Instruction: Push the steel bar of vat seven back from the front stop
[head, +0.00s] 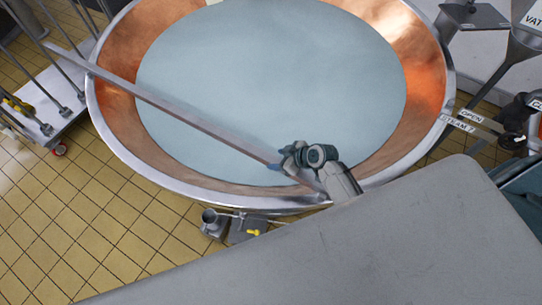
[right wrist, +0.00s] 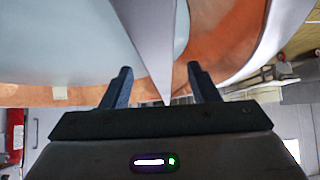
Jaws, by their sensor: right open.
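Vat seven is a round copper vat (head: 113,108) with a steel rim, filled with pale liquid (head: 270,75). The steel bar (head: 185,118) lies slantwise across it, from beyond the rim at upper left to the near rim at lower right. My right gripper (head: 283,160) is at the bar's near part, just inside the near rim. In the right wrist view the open fingers (right wrist: 160,76) stand on either side of the bar (right wrist: 150,35), with gaps on both sides. The front stop cannot be made out. My left gripper is not in view.
A "STEAM 7" label (head: 459,124) and a lever marked "OPEN" are right of the vat. A wheeled rack (head: 60,112) with upright rods stands at left. A valve with a yellow handle (head: 253,232) sits below the near rim. Tiled floor (head: 70,215) is clear at lower left.

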